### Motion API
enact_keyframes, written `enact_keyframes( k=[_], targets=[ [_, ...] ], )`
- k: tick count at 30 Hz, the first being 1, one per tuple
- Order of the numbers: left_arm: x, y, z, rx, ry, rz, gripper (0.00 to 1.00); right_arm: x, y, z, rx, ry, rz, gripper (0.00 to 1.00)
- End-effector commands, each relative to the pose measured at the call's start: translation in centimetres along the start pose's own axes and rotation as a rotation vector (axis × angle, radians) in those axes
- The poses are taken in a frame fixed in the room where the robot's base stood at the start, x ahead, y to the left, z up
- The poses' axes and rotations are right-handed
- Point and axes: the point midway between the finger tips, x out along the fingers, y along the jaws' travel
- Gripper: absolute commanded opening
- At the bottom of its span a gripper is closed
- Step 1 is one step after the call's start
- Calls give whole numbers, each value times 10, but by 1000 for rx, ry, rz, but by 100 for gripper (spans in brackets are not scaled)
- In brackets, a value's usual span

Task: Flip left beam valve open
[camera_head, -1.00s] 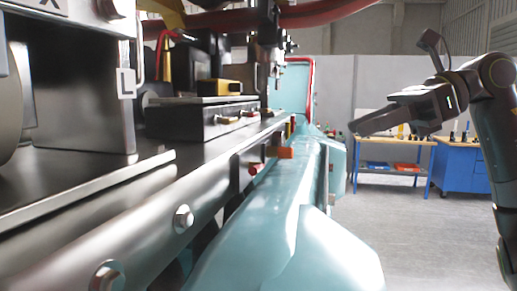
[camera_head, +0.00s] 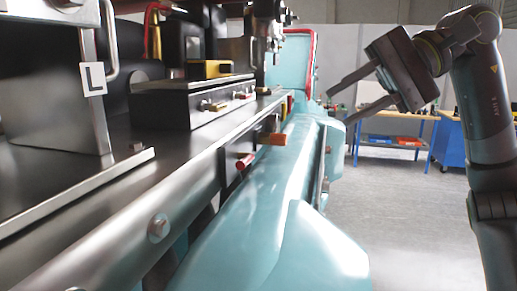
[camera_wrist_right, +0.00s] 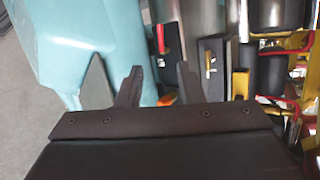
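A red handle (camera_head: 245,161) and an orange handle (camera_head: 274,139) stick out from the side of the long dark beam (camera_head: 200,181), above the teal body. I cannot tell for sure which is the left beam valve. A red piece also shows in the right wrist view (camera_wrist_right: 160,39), beyond the fingers. My right gripper (camera_head: 339,107) is open and empty, raised in the air to the right of the beam, with its fingers pointing left. In the right wrist view its two fingers (camera_wrist_right: 158,72) stand apart with nothing between them. My left gripper is not in view.
The teal body (camera_head: 295,235) runs along the beam's right side. A plate marked L (camera_head: 93,78) and dark machinery stand on the left. A blue workbench (camera_head: 395,150) is at the back right. The grey floor (camera_head: 410,230) on the right is clear.

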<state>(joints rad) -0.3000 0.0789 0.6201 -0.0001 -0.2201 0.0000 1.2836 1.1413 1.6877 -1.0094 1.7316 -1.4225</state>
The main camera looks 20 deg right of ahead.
Motion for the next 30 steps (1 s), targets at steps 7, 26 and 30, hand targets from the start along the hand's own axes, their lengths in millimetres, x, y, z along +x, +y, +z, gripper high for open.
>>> enact_keyframes(
  k=[7, 26, 30],
  targets=[
    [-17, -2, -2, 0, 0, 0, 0, 52, -2, 1, 1, -7, 2, 34],
    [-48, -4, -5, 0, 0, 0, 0, 146, -1, 1, 3, -5, -1, 34],
    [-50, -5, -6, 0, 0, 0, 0, 154, -1, 0, 4, -3, -2, 34]
  ],
)
